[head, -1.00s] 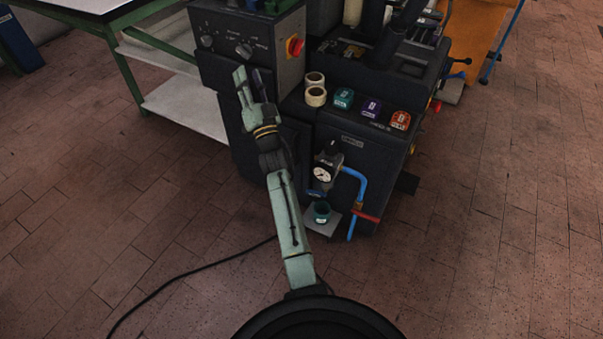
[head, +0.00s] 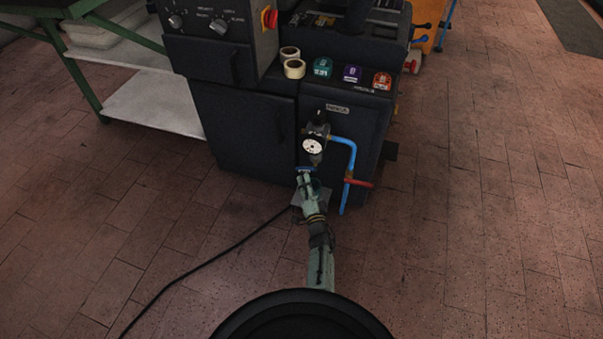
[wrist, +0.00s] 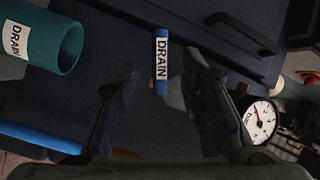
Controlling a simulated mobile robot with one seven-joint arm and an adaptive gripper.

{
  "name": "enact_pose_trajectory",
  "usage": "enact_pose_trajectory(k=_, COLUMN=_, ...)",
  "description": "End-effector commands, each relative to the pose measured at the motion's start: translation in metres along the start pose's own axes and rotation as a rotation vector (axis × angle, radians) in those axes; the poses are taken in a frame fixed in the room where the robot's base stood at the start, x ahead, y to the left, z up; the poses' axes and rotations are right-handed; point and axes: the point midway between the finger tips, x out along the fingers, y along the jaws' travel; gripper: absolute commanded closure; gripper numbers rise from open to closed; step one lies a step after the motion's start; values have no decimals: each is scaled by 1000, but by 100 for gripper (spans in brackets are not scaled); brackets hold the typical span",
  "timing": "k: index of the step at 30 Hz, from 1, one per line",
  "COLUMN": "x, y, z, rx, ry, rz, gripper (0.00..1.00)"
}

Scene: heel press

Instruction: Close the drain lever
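The drain lever is a short blue handle labelled DRAIN (wrist: 161,62). In the wrist view it lies between and beyond the two dark fingers of my gripper (wrist: 163,72), which are spread open with gaps on both sides. In the head view the blue lever (head: 306,169) shows just below the gauge unit on the machine's front. My gripper (head: 305,178) is right at it there and partly hides it. I cannot tell whether a finger touches the lever.
A teal cup (wrist: 62,48), also labelled DRAIN, is left of the fingers. A round gauge (head: 312,146) sits above the lever. A blue pipe (head: 350,155) with a red handle (head: 360,183) is to the right. A black cable (head: 215,256) crosses the open brick floor.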

Motion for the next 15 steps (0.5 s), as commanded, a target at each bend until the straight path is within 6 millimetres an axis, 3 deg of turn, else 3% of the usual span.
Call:
enact_pose_trajectory(k=6, x=44, y=6, z=3, rx=-2, ry=0, rz=-3, gripper=64)
enact_pose_trajectory(k=15, x=74, y=2, z=1, rx=-2, ry=0, rz=-1, gripper=64)
